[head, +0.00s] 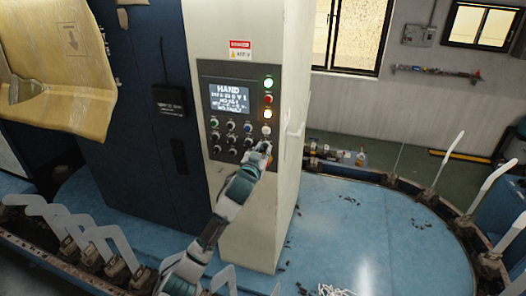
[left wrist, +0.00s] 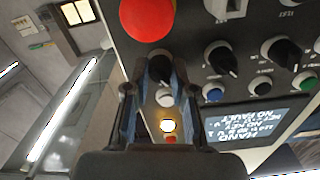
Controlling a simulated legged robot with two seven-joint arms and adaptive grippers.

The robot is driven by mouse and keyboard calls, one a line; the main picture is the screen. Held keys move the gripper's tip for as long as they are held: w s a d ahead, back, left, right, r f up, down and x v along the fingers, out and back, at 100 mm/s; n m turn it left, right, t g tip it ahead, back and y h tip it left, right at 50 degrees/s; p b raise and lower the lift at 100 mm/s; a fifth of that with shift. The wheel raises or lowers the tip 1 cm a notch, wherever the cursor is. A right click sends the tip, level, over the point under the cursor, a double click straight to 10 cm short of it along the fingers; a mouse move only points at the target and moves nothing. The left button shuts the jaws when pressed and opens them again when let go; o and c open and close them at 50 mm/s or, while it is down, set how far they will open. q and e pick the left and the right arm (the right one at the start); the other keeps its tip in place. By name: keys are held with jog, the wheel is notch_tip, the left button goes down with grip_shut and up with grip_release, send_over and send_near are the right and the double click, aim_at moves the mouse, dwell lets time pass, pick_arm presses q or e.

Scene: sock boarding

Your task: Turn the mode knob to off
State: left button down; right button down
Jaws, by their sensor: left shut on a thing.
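The control panel (head: 256,88) is on the pale machine column, with a lit display (head: 230,98) whose top line reads HAND. My left gripper (head: 264,149) is at the lower right corner of the panel. In the left wrist view, the fingers of my left gripper (left wrist: 160,80) stand on either side of a black knob (left wrist: 160,68) and are shut on it. This knob sits just below a large red button (left wrist: 147,18) in the panel's own orientation reversed. Its label is hidden, so I cannot read its setting. My right gripper is not in view.
Other black knobs (left wrist: 222,58) and small buttons sit beside the held one. Several white sock forms (head: 100,238) stand along the machine's rim at lower left.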

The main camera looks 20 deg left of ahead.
pick_arm(q)
jog(key=m, duration=0.6)
jog(key=shift+m, duration=0.3)
dwell(0.4)
jog(key=c, duration=1)
grip_release()
jog(key=shift+o, duration=0.2)
jog(key=shift+s, duration=0.1)
jog(key=s, duration=1.1)
jog(key=shift+s+a+f, duration=0.15)
jog(key=shift+s+a, duration=0.1)
jog(key=shift+s, duration=0.1)
